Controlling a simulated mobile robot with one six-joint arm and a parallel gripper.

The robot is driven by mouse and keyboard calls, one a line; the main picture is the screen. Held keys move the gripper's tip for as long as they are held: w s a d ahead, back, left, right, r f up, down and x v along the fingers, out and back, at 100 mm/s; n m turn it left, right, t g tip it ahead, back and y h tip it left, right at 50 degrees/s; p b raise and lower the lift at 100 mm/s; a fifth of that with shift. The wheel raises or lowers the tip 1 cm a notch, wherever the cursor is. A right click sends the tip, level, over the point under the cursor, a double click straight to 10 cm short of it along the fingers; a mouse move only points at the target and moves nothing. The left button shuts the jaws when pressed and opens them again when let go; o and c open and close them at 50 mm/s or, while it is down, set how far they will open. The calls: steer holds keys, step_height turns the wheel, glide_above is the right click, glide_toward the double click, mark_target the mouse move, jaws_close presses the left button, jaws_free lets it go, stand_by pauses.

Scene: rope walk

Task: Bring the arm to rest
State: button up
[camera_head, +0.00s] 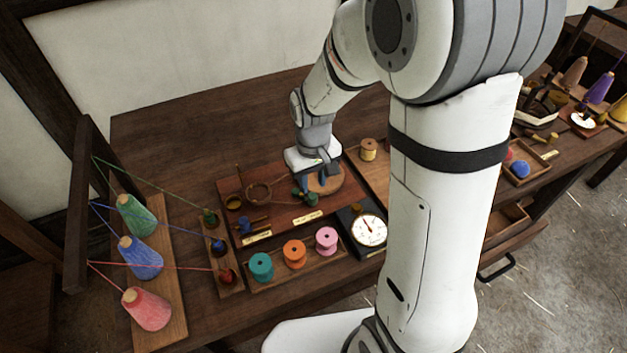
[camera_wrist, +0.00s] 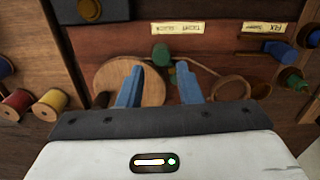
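My gripper (camera_head: 314,182) is at the end of my bent arm, low over a reddish-brown board (camera_head: 275,213) on the wooden bench. The wrist view shows its two blue fingers (camera_wrist: 160,72) spread apart, with nothing visibly held between them. A small green piece (camera_wrist: 162,54) stands just beyond the fingertips, apart from them as far as I can tell. A round wooden disc (camera_wrist: 106,88) lies under and beside the left finger. A rope ring (camera_wrist: 235,90) lies to the right of the fingers.
A dial gauge (camera_head: 369,230) stands right of the board. Teal (camera_head: 261,267), orange (camera_head: 294,254) and pink (camera_head: 326,240) spools stand in front. Thread cones on a stand (camera_head: 174,306) run strands to a small rack at left. The bench's back left (camera_head: 170,135) is clear.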

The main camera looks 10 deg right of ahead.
steer(key=shift+r+p, duration=0.4)
steer(key=shift+r, duration=0.45)
steer(key=shift+s+d+r, duration=0.1)
steer(key=shift+r, duration=0.1)
steer(key=s+d+r+m+t, duration=0.1)
steer(key=s+d+r+m, duration=0.1)
steer(key=s+r, duration=0.4)
steer(key=s+d+r+m+t, duration=0.1)
steer(key=s+d+r, duration=0.4)
steer(key=s+r, duration=0.1)
steer(key=shift+s+d+r+m+t, duration=0.15)
steer(key=shift+s+d+m+t, duration=0.2)
steer(key=shift+s, duration=0.5)
steer(key=shift+a, duration=0.1)
